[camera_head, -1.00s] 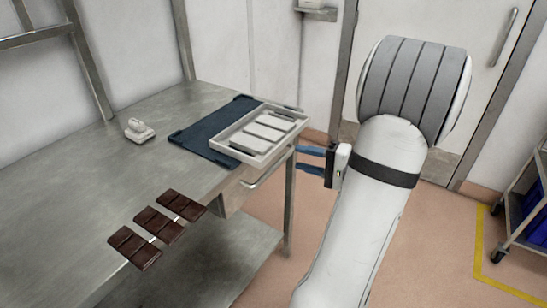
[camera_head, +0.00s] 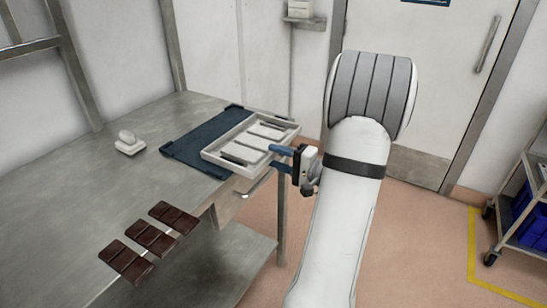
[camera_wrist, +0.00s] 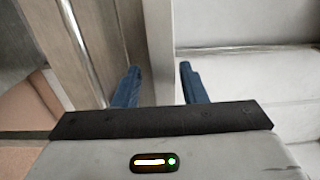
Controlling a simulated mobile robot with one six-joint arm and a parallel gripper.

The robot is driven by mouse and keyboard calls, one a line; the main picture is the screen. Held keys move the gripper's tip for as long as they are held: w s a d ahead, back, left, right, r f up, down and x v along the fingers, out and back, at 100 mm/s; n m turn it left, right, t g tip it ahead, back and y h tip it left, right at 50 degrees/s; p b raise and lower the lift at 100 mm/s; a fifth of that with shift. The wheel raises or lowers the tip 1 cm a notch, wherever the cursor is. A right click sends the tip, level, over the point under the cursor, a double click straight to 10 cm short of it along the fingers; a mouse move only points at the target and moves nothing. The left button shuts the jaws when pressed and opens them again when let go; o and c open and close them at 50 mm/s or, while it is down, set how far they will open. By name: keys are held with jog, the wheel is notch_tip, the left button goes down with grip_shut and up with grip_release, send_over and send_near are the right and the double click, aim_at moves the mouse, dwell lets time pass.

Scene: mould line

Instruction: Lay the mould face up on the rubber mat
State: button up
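The mould (camera_head: 210,155) is a pale shallow tray with a raised rim, rectangular cavities and dark slots showing upward. It lies partly on the dark blue rubber mat (camera_head: 183,151), with its right part reaching past the mat toward the table edge. My gripper (camera_head: 276,158) is at the mould's near right side. In the wrist view, the blue fingers of my gripper (camera_wrist: 158,75) are apart, with the mould's pale rim (camera_wrist: 157,45) running between them. Narrow gaps seem to show beside the rim. The fingertips' lower reach is hard to see.
Several dark chocolate bars (camera_head: 151,240) lie at the steel table's (camera_head: 90,205) near edge. A small white object (camera_head: 130,144) stands left of the mat. A drawer handle (camera_head: 258,186) sticks out under the edge. A trolley with blue crates (camera_head: 532,215) stands far right.

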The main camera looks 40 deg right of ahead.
jog(key=shift+w+a, duration=0.1)
jog(key=shift+w, duration=0.15)
grip_shut()
dwell(1.3)
jog(key=shift+r+p, duration=1.4)
jog(key=shift+r, duration=2.65)
jog(key=s+d+r, duration=0.3)
jog(key=s+d, duration=0.1)
jog(key=s, duration=0.7)
jog(key=s+d+r, duration=0.3)
jog(key=s+d, duration=0.2)
jog(key=s, duration=0.6)
jog(key=shift+d, duration=0.1)
